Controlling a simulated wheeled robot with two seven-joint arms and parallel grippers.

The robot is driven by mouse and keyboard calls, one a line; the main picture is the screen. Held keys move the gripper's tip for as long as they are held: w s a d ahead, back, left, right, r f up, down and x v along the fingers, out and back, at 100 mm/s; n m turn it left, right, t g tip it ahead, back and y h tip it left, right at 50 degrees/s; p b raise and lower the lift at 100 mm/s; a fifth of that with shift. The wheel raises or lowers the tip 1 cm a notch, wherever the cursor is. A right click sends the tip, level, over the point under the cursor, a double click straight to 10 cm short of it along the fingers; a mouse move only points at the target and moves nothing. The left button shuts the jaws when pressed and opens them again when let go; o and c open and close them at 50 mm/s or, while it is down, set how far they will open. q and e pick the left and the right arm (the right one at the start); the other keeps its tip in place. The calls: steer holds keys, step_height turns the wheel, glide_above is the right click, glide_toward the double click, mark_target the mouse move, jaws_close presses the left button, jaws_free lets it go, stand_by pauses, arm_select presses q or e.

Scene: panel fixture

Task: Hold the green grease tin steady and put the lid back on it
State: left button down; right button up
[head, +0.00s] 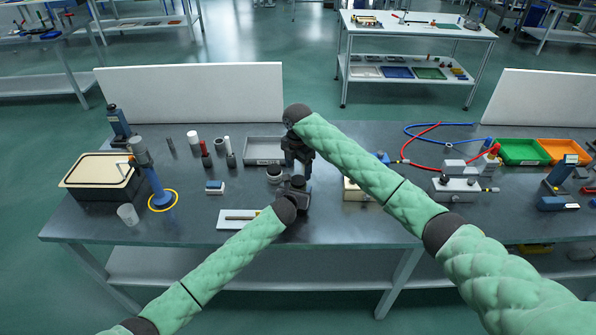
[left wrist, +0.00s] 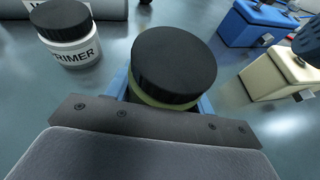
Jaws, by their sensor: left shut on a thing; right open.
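The green grease tin (left wrist: 160,101) is upright between the blue fingers of my left gripper (head: 297,188), which is shut on it. Only a thin olive-green strip of its side shows. The black ribbed lid (left wrist: 174,62) covers the top of the tin and looks about level; I cannot tell whether it is fully seated. In the head view the dark lid (head: 298,180) shows just below my right gripper (head: 298,168). My right gripper is open and points down from above; its fingertips are partly hidden by dark parts around them.
A white primer jar (left wrist: 75,52) with a black lid stands left of the tin. A grey tray (head: 263,151) lies behind, and a white board (head: 236,219) in front. A cream block (left wrist: 277,77) and a blue block (left wrist: 255,22) stand to the right.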

steer(key=o, duration=0.5)
steer(key=shift+o, duration=0.2)
step_height(320, 180, up, 12)
stand_by(0.4)
arm_select(q)
steer(key=shift+c, duration=2.3)
jaws_free()
steer(key=shift+s, duration=0.1)
arm_select(e)
steer(key=shift+f, duration=0.15)
